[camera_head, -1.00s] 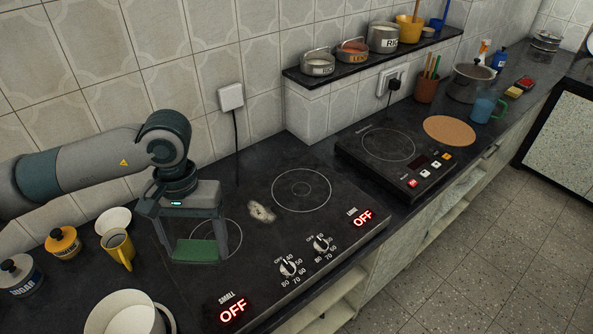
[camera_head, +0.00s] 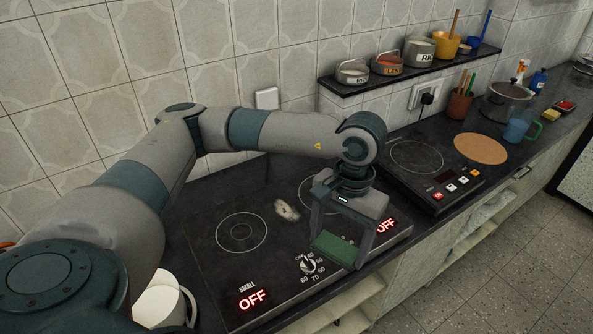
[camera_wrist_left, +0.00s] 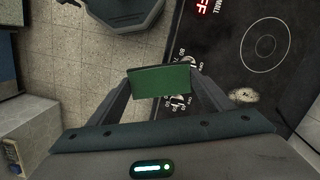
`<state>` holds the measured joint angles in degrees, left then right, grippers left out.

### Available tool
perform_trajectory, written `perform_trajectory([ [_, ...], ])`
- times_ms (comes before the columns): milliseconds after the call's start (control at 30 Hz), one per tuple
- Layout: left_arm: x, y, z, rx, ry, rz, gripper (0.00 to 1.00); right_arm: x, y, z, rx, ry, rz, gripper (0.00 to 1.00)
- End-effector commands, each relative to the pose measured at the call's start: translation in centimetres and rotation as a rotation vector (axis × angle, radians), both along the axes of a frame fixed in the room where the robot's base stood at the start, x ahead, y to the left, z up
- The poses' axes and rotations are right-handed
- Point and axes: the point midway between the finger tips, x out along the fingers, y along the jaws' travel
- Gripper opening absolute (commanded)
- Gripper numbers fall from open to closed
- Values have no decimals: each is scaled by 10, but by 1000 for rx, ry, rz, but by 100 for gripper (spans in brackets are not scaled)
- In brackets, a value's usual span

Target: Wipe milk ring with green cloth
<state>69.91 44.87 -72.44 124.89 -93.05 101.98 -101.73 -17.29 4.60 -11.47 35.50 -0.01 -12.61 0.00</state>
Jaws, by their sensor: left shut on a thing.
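The green cloth (camera_head: 334,249) is a folded pad held between the fingers of my left gripper (camera_head: 338,238). The gripper is shut on it, above the front right part of the black cooktop. The cloth also shows in the left wrist view (camera_wrist_left: 159,82), between both fingers. The milk ring (camera_head: 287,210) is a pale, irregular stain on the cooktop between the two burner circles, left of and behind the gripper. It also shows in the left wrist view (camera_wrist_left: 243,95). The cloth is apart from the stain. My right gripper is not in view.
The cooktop (camera_head: 225,268) has a knob (camera_head: 308,264) in front and two OFF displays. An induction plate (camera_head: 415,165) and a round cork mat (camera_head: 480,148) lie to the right. A white pot (camera_head: 160,300) stands at the front left. A shelf (camera_head: 400,76) with pots is behind.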

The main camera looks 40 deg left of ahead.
Motion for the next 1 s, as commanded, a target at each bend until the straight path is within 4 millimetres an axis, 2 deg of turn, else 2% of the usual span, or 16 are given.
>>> perform_trajectory([
  [467, 0, 0, 0, 0, 0, 6, 56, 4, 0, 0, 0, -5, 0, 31],
  [633, 7, 4, -2, -2, -4, 91, 56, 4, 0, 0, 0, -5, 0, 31],
  [767, 20, 13, -5, -6, -10, 263, 56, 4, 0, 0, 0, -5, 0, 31],
  [867, 34, 25, -8, -9, -16, 464, 56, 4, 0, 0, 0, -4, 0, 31],
  [1000, 59, 51, -14, -11, -20, 822, 56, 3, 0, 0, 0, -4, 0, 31],
])
